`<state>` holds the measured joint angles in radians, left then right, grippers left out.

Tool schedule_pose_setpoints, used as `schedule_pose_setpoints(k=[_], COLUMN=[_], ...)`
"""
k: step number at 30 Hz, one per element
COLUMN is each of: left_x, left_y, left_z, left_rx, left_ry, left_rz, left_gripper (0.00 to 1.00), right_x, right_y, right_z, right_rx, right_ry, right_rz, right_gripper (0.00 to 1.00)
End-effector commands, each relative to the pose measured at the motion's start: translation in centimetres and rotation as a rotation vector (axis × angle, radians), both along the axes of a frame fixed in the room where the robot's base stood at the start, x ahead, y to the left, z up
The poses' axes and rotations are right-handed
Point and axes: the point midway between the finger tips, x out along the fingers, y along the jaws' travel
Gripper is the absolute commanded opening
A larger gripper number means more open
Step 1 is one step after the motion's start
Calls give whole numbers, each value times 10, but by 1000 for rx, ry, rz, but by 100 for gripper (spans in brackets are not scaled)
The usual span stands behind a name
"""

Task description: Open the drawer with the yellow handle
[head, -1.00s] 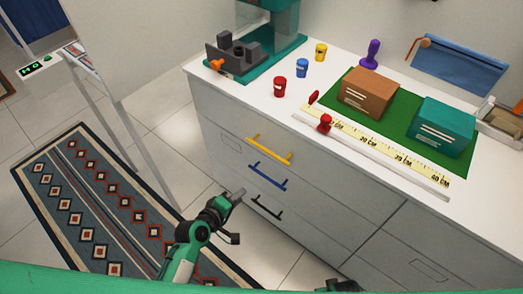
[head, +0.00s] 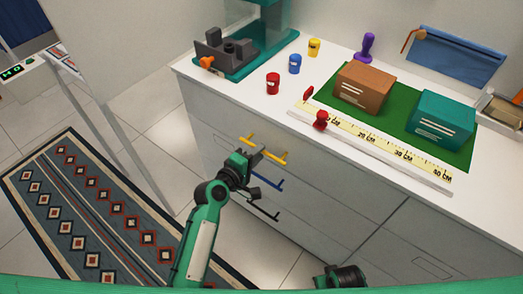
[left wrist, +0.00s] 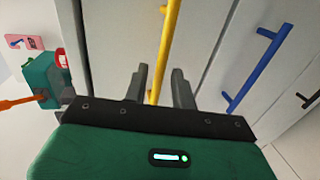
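The yellow handle (head: 270,152) is a bar on the top drawer front (head: 225,140) of the white cabinet, and that drawer is shut. My left gripper (head: 259,158) is at the handle, partly covering it in the head view. In the left wrist view the two dark fingers (left wrist: 161,92) are apart, with the yellow handle (left wrist: 168,45) running between them. I cannot tell whether a finger touches it. My right gripper (head: 345,277) shows only in part at the bottom of the head view, away from the drawers.
A blue handle (head: 270,179) and a black handle (head: 264,211) are on lower drawers. The countertop holds a red jar (head: 273,83), a brown box (head: 363,87), a teal box (head: 442,116) and a ruler (head: 385,150). A patterned rug (head: 90,215) lies at left.

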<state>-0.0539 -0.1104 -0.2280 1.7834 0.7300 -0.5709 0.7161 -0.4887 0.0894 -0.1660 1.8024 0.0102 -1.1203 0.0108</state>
Motion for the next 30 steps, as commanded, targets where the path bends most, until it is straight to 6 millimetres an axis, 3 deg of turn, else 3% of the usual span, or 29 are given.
schedule_pose_setpoints(k=[6, 16, 21, 30], left_x=[18, 20, 20, 19], left_y=[-13, -14, -14, -13], left_z=[-4, -5, -5, -5], left_rx=[-1, 0, 0, 1], left_ry=[0, 0, 0, 1], left_rz=[1, 1, 1, 1], left_gripper=[27, 27, 0, 0], right_x=[1, 1, 1, 1], right_y=[0, 0, 0, 0], right_z=[5, 5, 5, 6], right_rx=[0, 0, 0, 1], right_ry=[0, 2, 1, -3], right_rz=[-1, -1, -1, -1], right_gripper=[36, 36, 36, 36])
